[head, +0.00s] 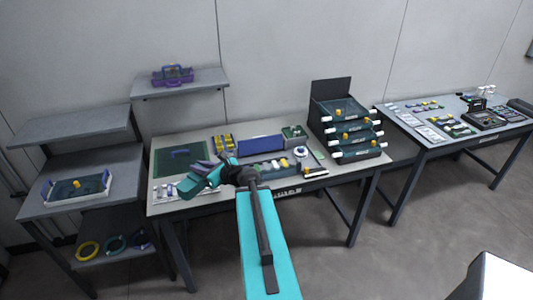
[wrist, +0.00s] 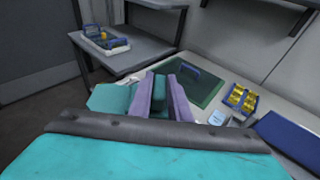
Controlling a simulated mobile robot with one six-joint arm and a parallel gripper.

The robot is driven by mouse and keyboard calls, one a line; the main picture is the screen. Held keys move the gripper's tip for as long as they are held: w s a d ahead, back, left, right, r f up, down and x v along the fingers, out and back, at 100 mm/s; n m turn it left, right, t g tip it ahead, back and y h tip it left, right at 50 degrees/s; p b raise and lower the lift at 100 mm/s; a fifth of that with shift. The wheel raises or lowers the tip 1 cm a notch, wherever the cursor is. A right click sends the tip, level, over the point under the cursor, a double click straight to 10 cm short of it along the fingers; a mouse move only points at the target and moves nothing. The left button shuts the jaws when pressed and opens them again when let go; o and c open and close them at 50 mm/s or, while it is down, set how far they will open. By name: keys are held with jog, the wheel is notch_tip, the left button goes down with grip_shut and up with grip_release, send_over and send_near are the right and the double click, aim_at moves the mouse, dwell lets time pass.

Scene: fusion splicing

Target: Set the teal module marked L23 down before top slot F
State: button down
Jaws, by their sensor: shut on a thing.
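My gripper (head: 215,165) is above the left part of the middle table in the head view. In the wrist view its two pale purple fingers (wrist: 164,90) are shut on a dark teal piece (wrist: 168,94), apparently the module. The fingers cover much of it, and no L23 mark can be read. A row of small coloured modules (head: 268,170) lies along the table's front, partly behind my arm. A rack of stacked trays (head: 352,133) stands at the table's right end. No slot letter is legible, so I cannot tell which place is top slot F.
A green mat (head: 180,157) with a blue handle lies at the table's left; it also shows in the wrist view (wrist: 205,88). A yellow spool holder (head: 222,143) and a blue box (head: 261,146) stand at the back. The side shelf holds a tray (head: 62,199).

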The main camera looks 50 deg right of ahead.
jog(key=s+d+m+g+h+p, duration=0.1)
jog(key=s+d+m+h, duration=0.3)
jog(key=s+d, duration=0.5)
jog(key=s+d+m+g+h+p, duration=0.2)
jog(key=s+d+h, duration=0.3)
jog(key=s+d, duration=0.4)
jog(key=d+m+p, duration=0.1)
jog(key=d, duration=0.4)
jog(key=shift+d+r+m+p, duration=0.15)
jog(key=shift+r+m+p, duration=0.15)
jog(key=shift+m, duration=0.1)
jog(key=shift+w+f, duration=0.1)
jog(key=shift+w, duration=0.05)
